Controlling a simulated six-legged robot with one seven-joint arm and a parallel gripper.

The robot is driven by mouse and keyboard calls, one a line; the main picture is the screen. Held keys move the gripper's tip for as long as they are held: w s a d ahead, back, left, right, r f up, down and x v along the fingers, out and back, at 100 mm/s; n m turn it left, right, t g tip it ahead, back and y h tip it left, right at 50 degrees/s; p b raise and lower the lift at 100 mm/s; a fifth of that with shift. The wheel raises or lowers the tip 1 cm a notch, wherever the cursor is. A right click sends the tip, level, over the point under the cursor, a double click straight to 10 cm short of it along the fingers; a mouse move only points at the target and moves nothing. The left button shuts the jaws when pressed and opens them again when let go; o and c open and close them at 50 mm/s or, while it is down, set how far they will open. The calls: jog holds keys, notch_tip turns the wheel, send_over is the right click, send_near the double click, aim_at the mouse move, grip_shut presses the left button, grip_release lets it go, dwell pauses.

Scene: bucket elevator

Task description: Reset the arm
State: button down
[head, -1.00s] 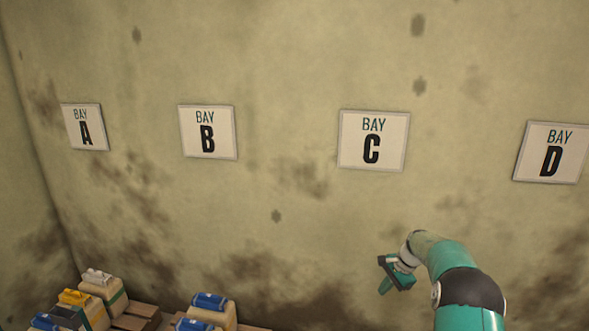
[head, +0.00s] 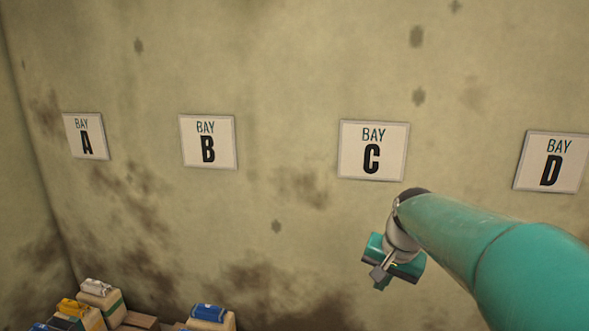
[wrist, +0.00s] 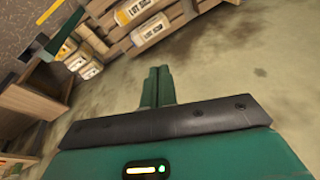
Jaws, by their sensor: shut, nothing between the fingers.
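My arm comes in from the lower right in the head view, bent so that its near link looks large. My gripper (head: 381,279) hangs at its end, in front of the wall below the BAY C sign (head: 373,150). In the wrist view my gripper's two green fingers (wrist: 157,87) lie side by side, shut with nothing between them.
Stained wall carries the signs BAY A (head: 86,136), BAY B (head: 208,142) and BAY D (head: 551,161). Pale sacks with coloured tops (head: 98,288) sit on pallets at lower left.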

jog(key=s+a+n+t, duration=0.1)
jog(key=s+n, duration=0.1)
jog(key=s, duration=0.9)
jog(key=s+a+n+t+h, duration=0.1)
jog(key=s+n, duration=0.2)
jog(key=s, duration=0.7)
jog(key=shift+s+a+f, duration=0.35)
jog(key=shift+a+n, duration=0.2)
jog(key=shift+n, duration=0.1)
